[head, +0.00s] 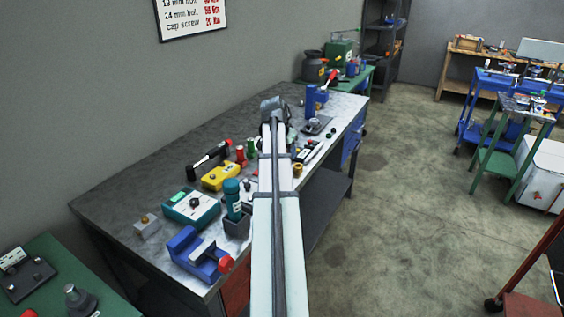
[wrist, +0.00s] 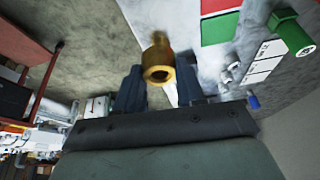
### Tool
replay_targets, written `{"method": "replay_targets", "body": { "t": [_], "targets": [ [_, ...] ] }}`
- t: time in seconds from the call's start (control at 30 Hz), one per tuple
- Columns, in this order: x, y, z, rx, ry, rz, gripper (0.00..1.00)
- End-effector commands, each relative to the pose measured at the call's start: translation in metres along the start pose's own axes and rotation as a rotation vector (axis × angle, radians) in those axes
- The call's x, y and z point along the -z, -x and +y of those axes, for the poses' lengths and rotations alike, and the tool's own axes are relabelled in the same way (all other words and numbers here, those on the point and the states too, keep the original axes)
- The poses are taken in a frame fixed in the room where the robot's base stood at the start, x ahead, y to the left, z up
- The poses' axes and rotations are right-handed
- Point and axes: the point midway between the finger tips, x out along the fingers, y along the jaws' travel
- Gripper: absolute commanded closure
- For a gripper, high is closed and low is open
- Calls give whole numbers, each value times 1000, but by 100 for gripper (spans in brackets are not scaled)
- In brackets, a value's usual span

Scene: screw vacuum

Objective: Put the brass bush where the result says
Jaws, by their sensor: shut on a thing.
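My gripper (wrist: 158,78) is shut on a brass bush (wrist: 159,62), which sits between the two dark fingers in the wrist view with its round hole facing the camera. In the head view my gripper (head: 275,106) is over the far part of the workbench (head: 130,190), and the held bush cannot be made out there. I cannot read a result on either.
A blue vice (head: 195,252) with a red end stands at the near edge. A teal bottle (head: 233,200), a red bottle (head: 240,155) and a small brass-coloured piece (head: 298,170) flank my arm. A green and red item (wrist: 220,27) shows in the wrist view.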

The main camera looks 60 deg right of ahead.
Motion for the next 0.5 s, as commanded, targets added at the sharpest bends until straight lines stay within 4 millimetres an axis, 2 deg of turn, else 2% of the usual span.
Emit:
{"method": "replay_targets", "body": {
  "t": [0.17, 0.33, 0.4, 0.5],
  "targets": [
    [22, -3, -34, 10, 26, 0, 99],
    [46, -10, -78, 24, 61, -1, 99],
    [54, -13, -94, 30, 74, -1, 99],
    [59, -17, -109, 36, 87, 0, 99]
  ]
}}
